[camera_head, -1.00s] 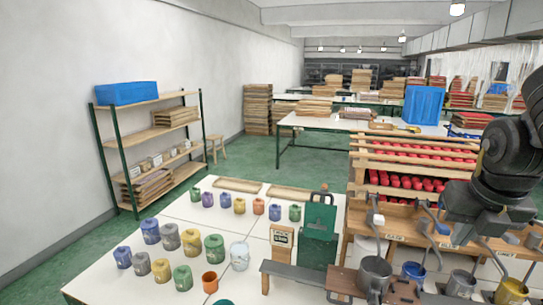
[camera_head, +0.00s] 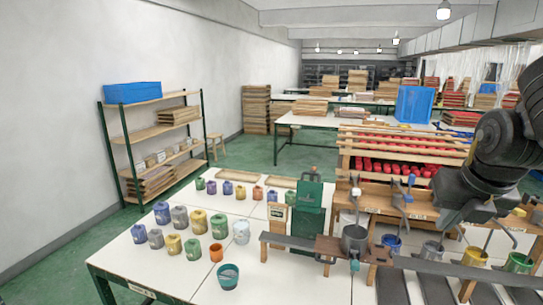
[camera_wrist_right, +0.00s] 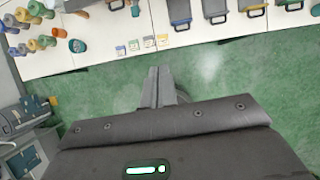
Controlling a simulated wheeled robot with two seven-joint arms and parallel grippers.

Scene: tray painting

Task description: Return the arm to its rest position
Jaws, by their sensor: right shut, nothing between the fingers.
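My right arm comes in from the right edge of the head view, dark grey and bent. Its right gripper (camera_head: 462,208) hangs over the right part of the workbench, in front of the metal pots; its fingertips are hard to make out there. In the right wrist view the two fingers (camera_wrist_right: 161,84) are pressed together with nothing between them. They point out over green floor (camera_wrist_right: 235,72), apart from the white table edge. My left gripper is not in view.
A wooden rack with red items (camera_head: 390,165) stands behind a grey pot (camera_head: 354,240). A shelf (camera_head: 150,132) is at left.

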